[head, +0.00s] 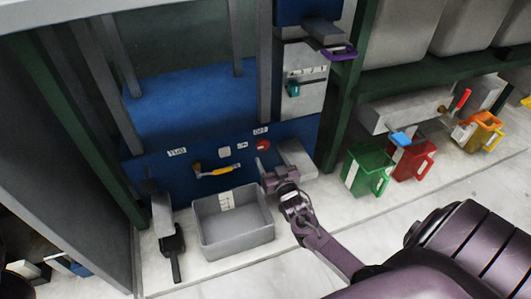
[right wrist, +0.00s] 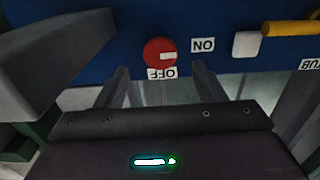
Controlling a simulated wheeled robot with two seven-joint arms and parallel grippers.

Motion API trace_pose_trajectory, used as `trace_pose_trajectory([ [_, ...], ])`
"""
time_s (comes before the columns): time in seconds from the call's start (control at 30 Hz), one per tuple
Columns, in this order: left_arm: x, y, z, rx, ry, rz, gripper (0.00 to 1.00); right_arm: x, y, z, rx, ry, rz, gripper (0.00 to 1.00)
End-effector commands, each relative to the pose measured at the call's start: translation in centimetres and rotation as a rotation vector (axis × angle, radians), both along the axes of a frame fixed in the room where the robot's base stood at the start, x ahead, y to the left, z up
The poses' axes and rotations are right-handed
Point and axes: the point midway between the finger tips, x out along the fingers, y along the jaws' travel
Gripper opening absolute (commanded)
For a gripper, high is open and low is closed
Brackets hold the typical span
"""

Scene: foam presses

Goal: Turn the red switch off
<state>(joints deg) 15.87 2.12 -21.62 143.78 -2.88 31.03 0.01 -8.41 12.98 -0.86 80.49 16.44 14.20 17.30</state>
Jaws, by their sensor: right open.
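The red switch (head: 263,145) is a round red knob on the blue panel (head: 305,130) of the press. In the right wrist view the red switch (right wrist: 153,47) shows a white mark on its right part, on the side of the ON label (right wrist: 203,46). The OFF label (right wrist: 162,73) is at its lower edge there, upside down. My right gripper (head: 267,169) is open and empty, just below the knob in the head view. In the right wrist view its fingers (right wrist: 160,82) stand apart, short of the knob, not visibly touching it. My left gripper is not in view.
A yellow handle (head: 220,170) and a white button (head: 224,152) sit left of the switch. A grey bin (head: 235,220) stands below the panel. A grey block (head: 297,158) juts out at right. Green (head: 365,170) and red (head: 412,160) containers stand farther right.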

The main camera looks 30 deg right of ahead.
Motion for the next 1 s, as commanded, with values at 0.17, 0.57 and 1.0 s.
trace_pose_trajectory([
  [0.17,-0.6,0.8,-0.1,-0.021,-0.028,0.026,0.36,3.0,-0.7,-0.4,0.0,-0.002,0.0,0.63],
  [0.57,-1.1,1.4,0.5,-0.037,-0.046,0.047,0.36,5.1,-1.2,-0.1,0.001,0.002,0.0,0.63],
  [1.0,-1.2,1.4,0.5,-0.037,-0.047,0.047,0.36,5.1,-1.2,-0.1,0.0,0.002,0.0,0.21],
])
